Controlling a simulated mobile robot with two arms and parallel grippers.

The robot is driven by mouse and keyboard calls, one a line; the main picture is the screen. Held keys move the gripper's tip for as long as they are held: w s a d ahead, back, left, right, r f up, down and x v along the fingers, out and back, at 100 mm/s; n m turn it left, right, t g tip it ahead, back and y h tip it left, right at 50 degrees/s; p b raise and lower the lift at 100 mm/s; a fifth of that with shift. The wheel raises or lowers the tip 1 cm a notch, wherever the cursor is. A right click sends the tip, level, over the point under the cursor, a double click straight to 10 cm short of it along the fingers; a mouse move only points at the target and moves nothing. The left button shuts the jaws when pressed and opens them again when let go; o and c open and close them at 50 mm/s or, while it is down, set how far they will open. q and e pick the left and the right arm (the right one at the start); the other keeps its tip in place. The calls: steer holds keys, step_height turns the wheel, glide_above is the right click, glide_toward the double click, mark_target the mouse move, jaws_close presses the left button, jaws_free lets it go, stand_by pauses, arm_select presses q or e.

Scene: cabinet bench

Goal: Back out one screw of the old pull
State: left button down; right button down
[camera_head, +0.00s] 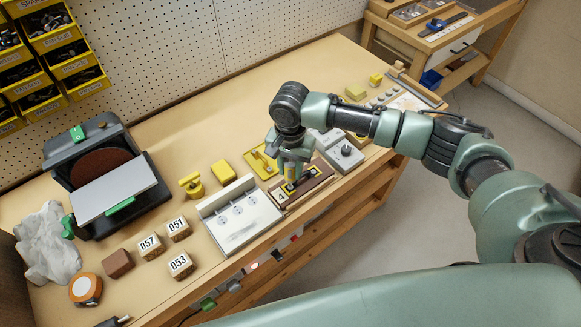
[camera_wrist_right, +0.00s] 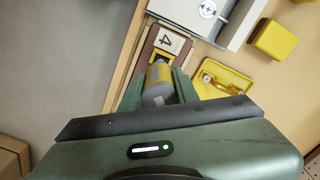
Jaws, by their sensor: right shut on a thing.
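My right gripper (camera_head: 291,180) is shut on a yellow-and-grey cylindrical tool, likely a screwdriver. The tool also shows in the right wrist view (camera_wrist_right: 157,84), upright between the green fingers. It stands over a brown wooden panel (camera_head: 322,178) at the bench's front edge. The panel carries a white tag with a 4 (camera_wrist_right: 168,40). The tool and fingers hide the pull and its screws, so I cannot tell whether the tip touches a screw. My left gripper is not in view.
A white panel with round dials (camera_head: 237,236) lies left of the brown panel. A yellow plate (camera_head: 262,161) is behind, a grey box (camera_head: 345,156) to the right.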

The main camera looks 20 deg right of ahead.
mark_target(290, 161)
steer(key=shift+f, duration=0.2)
stand_by(0.3)
steer(key=shift+s+f+p, duration=0.25)
steer(key=shift+s+p, duration=0.05)
steer(key=shift+p, duration=0.35)
stand_by(0.9)
steer(key=shift+r, duration=0.1)
steer(key=shift+w+r+p, duration=0.25)
steer(key=shift+r+p, duration=0.65)
steer(key=shift+p, duration=0.35)
step_height(290, 161, up, 4)
steer(key=p, duration=0.5)
steer(key=shift+r+p, duration=0.25)
steer(key=shift+p, duration=0.1)
